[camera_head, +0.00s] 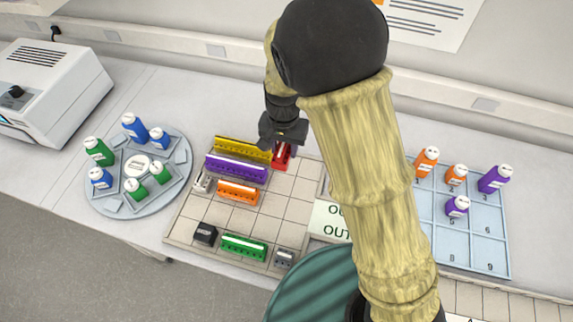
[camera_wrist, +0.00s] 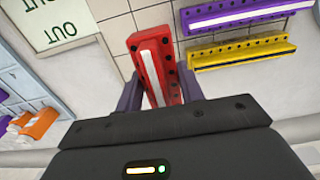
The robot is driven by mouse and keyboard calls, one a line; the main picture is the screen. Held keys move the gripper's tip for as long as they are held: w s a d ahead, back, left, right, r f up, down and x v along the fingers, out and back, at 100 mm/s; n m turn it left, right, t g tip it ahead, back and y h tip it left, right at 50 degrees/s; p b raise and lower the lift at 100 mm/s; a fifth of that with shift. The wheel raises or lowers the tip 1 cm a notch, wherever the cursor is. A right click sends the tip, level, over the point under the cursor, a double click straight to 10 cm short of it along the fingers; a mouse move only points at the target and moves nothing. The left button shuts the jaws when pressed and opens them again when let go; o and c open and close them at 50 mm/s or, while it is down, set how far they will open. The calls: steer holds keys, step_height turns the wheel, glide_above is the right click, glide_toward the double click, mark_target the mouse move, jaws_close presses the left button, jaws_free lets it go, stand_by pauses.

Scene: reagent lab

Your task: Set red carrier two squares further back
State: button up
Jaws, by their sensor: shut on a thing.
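The red carrier (camera_head: 282,156) is a short red block with a white strip on top and a row of dark holes. It stands near the back of the tiled grid board (camera_head: 290,209), right of the yellow carrier (camera_head: 240,147). My gripper (camera_head: 283,140) reaches down over it and is shut on it. In the wrist view the red carrier (camera_wrist: 150,62) sits between my two fingers (camera_wrist: 160,92), its far end sticking out past them. My gripper hides part of it in the head view. Whether it touches the board I cannot tell.
Purple (camera_head: 236,167), orange (camera_head: 238,192) and green (camera_head: 243,246) carriers, a black block (camera_head: 205,234) and small grey blocks share the board. Squares right of the orange carrier are bare. An OUT sign (camera_head: 331,220) lies right. A bottle turntable (camera_head: 120,205) stands left, a blue bottle tray (camera_head: 455,240) right.

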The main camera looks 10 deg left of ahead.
steer(key=shift+s, duration=0.1)
glide_above(284, 175)
steer(key=shift+f+p, duration=0.45)
steer(key=shift+f, duration=2.65)
steer(key=shift+f+p, duration=0.35)
steer(key=shift+f, duration=1.5)
steer(key=shift+f, duration=0.2)
steer(key=o, duration=1)
steer(key=shift+o, duration=0.2)
